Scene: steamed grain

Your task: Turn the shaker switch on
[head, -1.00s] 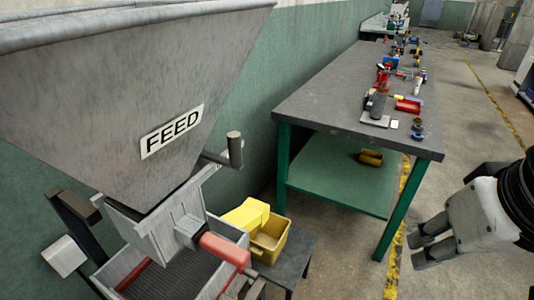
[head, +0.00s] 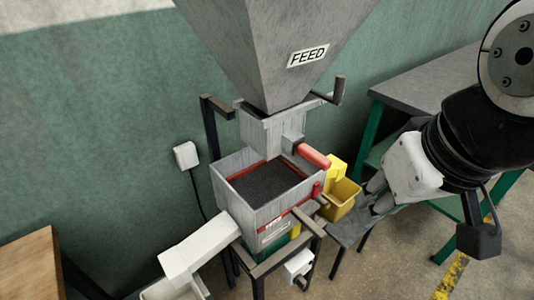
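The shaker (head: 240,205) is a grey open box below the hopper, with dark material inside and a red-and-white label on its front. A small white box (head: 298,265) is on the stand under the shaker. Another white box (head: 186,154) is on the green wall, with a dark cable hanging from it. Which of these is the shaker switch, and its setting, I cannot tell. My gripper (head: 376,194) is right of the shaker, near the yellow bin, apart from both white boxes. Its fingers point down-left; their gap is unclear and nothing shows held.
The FEED hopper (head: 290,40) hangs above the shaker, with a red handle (head: 313,155) sticking out at its outlet. A yellow bin (head: 341,200) stands right of the shaker. A white chute (head: 200,250) is at front left. A workbench (head: 425,85) stands behind my arm.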

